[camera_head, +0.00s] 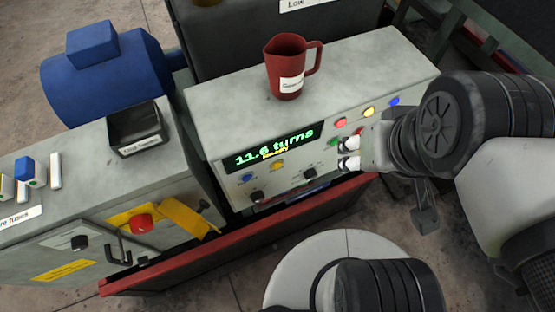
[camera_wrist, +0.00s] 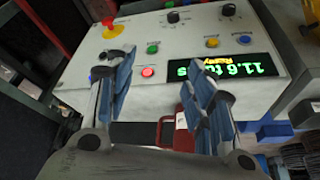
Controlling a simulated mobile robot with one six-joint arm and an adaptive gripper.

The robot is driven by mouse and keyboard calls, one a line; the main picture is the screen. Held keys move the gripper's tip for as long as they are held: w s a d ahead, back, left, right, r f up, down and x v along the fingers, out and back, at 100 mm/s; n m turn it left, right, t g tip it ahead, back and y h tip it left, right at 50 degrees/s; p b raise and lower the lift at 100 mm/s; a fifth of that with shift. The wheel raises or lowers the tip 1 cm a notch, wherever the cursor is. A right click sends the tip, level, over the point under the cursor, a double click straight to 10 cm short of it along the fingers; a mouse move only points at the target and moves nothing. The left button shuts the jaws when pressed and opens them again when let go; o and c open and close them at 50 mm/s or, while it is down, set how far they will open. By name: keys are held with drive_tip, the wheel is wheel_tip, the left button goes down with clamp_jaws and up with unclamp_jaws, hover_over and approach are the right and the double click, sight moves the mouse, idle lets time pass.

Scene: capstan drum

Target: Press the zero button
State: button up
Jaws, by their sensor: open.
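The pale grey control panel (camera_head: 290,155) has a lit display (camera_head: 273,147) reading 11.6 turns. Coloured buttons flank it: a blue button (camera_head: 247,177) and a yellow button (camera_head: 277,165) below the display, and red (camera_head: 341,122), yellow (camera_head: 368,112) and blue (camera_head: 394,101) ones at the right. The small button labels are not readable, so I cannot tell which is zero. My gripper (camera_head: 349,154) is open and empty, in front of the panel's right half. In the wrist view its fingers (camera_wrist: 163,75) stand apart, with a green button (camera_wrist: 153,47) and a red button (camera_wrist: 148,72) between them.
A red mug (camera_head: 285,70) stands on top of the panel box. A red rail (camera_head: 240,235) runs along its front. At left are a bench with a black tray (camera_head: 137,128), a blue motor (camera_head: 105,75) and a red stop button (camera_head: 140,223).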

clamp_jaws()
idle(0.4)
idle(1.3)
